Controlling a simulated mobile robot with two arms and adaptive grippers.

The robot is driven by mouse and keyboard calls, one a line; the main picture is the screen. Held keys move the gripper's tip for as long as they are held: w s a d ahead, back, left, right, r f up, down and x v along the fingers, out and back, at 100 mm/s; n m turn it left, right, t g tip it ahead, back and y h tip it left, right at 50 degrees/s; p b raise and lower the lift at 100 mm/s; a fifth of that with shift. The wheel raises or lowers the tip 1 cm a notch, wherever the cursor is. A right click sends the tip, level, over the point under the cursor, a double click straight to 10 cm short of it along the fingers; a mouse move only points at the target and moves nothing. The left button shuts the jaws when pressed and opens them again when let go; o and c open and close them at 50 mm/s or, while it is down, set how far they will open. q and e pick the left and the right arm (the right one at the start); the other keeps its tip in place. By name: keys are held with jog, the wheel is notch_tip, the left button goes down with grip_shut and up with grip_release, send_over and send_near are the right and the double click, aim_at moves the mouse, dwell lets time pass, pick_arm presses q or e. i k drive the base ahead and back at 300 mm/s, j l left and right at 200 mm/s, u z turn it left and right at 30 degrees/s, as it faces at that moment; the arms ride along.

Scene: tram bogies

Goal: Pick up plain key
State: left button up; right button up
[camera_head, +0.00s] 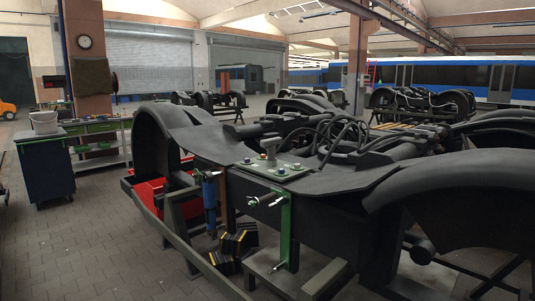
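I cannot pick out a plain key for certain in the head view. A pale green plate (273,168) lies on top of the near black bogie (335,195). It carries several small parts, among them a light knob-like piece (269,147); they are too small to identify. Neither of my grippers shows in this view.
A green bracket (286,232) with a metal rod hangs on the bogie's near side. A blue tool (210,203) hangs beside it. A red box (150,196) sits at the left end. The left floor is clear.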

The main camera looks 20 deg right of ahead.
aim_at(271, 160)
jog(key=i+j, duration=0.25)
jog(key=i, duration=0.2)
jog(key=i+j, duration=0.3)
jog(key=i, duration=0.15)
